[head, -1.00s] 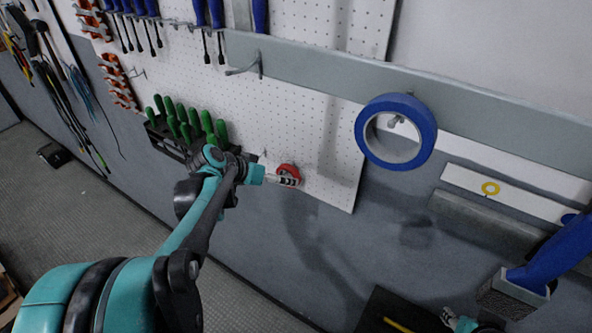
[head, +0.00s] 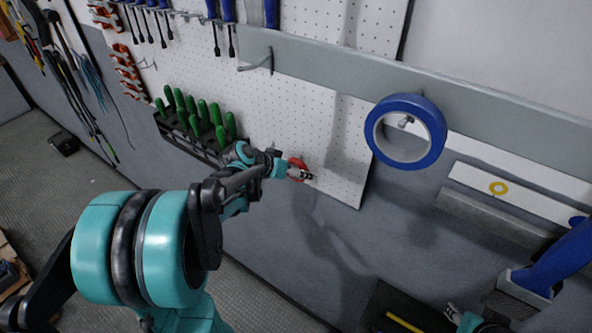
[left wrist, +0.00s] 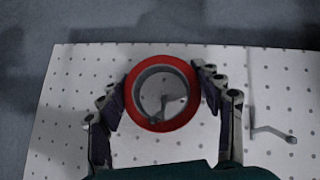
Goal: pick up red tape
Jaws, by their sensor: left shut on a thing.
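The red tape (head: 297,162) is a small roll against the lower part of the white pegboard. In the left wrist view the roll (left wrist: 161,125) faces me, and a metal hook (left wrist: 170,104) shows through its hole. My left gripper (head: 302,174) is at the roll, with its fingers (left wrist: 165,80) on the roll's left and right sides, shut on it. My right gripper (head: 455,314) is low at the right of the head view, small and away from the tape; its jaw opening is unclear.
A large blue tape roll (head: 405,132) hangs right of the pegboard (head: 340,150). Green-handled tools (head: 195,118) stand in a black rack left of my left gripper. An empty hook (left wrist: 268,130) is right of the red roll. A grey rail (head: 340,75) crosses above.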

